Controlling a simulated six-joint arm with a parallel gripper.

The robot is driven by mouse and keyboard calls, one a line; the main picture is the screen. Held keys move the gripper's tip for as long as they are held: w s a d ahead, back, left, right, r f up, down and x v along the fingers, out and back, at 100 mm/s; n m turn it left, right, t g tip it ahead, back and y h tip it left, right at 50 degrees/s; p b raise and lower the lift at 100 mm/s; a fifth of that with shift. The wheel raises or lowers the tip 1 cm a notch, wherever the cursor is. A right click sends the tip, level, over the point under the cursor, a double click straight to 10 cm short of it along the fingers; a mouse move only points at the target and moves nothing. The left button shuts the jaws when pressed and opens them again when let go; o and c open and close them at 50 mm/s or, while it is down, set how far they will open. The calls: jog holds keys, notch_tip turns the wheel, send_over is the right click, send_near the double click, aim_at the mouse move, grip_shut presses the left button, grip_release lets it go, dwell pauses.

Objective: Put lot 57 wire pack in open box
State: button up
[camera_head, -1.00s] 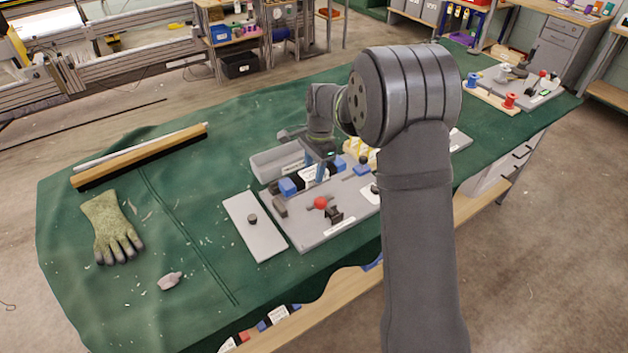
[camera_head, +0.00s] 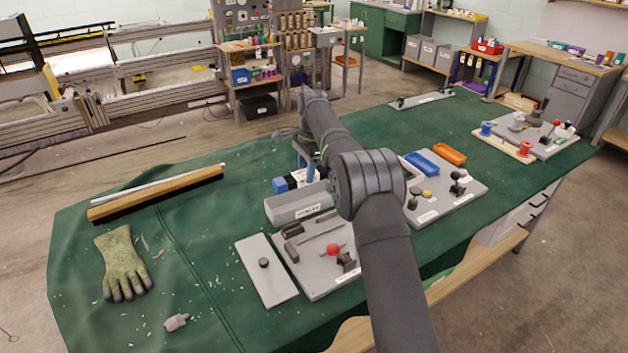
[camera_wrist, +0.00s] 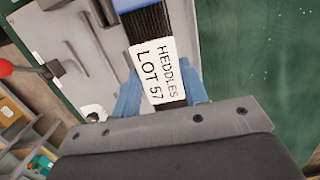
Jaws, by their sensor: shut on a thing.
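The lot 57 wire pack (camera_head: 283,185) is a dark bundle with blue ends and a white label. In the wrist view, its label (camera_wrist: 157,68) reads "HEDDLES LOT 57". My gripper (camera_head: 308,160) is shut on it; in the wrist view, the blue fingers (camera_wrist: 162,88) sit on both sides of the pack. The open box (camera_head: 287,213) is long, grey and labelled at the front. The pack appears raised, above or behind the box's far rim; I cannot tell which. My arm hides the box's right end.
A grey plate with a black knob (camera_head: 258,281) lies in front of the box, left of a grey board with a red ball (camera_head: 333,250). A glove (camera_head: 122,264) and a brush (camera_head: 155,194) lie left. Blue (camera_head: 421,164) and orange trays (camera_head: 450,154) stand right.

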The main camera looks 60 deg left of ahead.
aim_at(302, 184)
jog(key=shift+s+a+f, duration=0.1)
jog(key=shift+s+a, duration=0.05)
jog(key=shift+a, duration=0.95)
jog(key=shift+f, duration=2.8)
jog(key=shift+f, duration=0.55)
jog(key=shift+f, duration=0.75)
jog(key=o, duration=1.4)
jog(key=shift+o, duration=0.3)
jog(key=shift+f, duration=0.1)
